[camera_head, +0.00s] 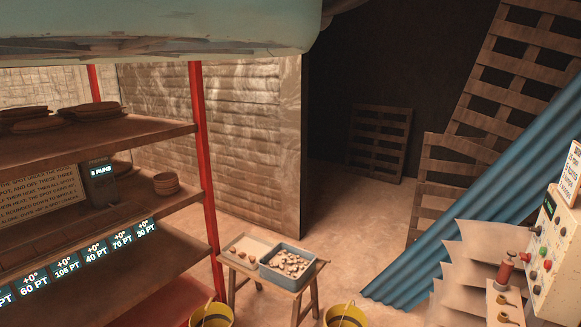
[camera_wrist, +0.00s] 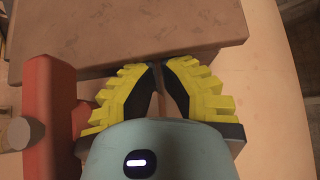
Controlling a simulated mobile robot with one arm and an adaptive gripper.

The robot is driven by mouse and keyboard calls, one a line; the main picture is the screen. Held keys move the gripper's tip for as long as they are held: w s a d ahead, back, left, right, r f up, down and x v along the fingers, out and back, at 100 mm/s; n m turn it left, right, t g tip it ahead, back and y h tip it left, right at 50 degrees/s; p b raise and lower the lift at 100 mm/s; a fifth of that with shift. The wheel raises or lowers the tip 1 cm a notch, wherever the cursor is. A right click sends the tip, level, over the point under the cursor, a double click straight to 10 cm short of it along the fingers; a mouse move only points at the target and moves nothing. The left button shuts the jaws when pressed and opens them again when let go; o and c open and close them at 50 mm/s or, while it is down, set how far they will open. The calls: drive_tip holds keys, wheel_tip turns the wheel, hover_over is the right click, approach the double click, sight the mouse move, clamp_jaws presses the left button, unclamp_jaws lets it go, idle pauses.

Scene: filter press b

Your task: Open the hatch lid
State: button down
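I cannot make out a hatch lid for certain in either view. In the wrist view my gripper (camera_wrist: 159,70) has two yellow ribbed fingers with black inner faces. Their tips are close together with a narrow gap. A brownish strip shows in that gap, but I cannot tell whether the fingers touch it. A flat brown panel (camera_wrist: 130,28) lies just beyond the fingertips; I cannot tell whether it is the lid. A red block (camera_wrist: 48,110) stands to the left of the fingers. My gripper does not show in the head view.
In the head view, a shelf rack (camera_head: 207,150) with red posts fills the left. A small table (camera_head: 275,276) carries a blue tray (camera_head: 316,270) of pale pieces. Two yellow buckets (camera_head: 345,317) stand in front. A control box (camera_head: 555,255) is at right. Floor (camera_head: 350,225) behind the table is clear.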

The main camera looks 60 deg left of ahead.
drive_tip(key=v, duration=1.2)
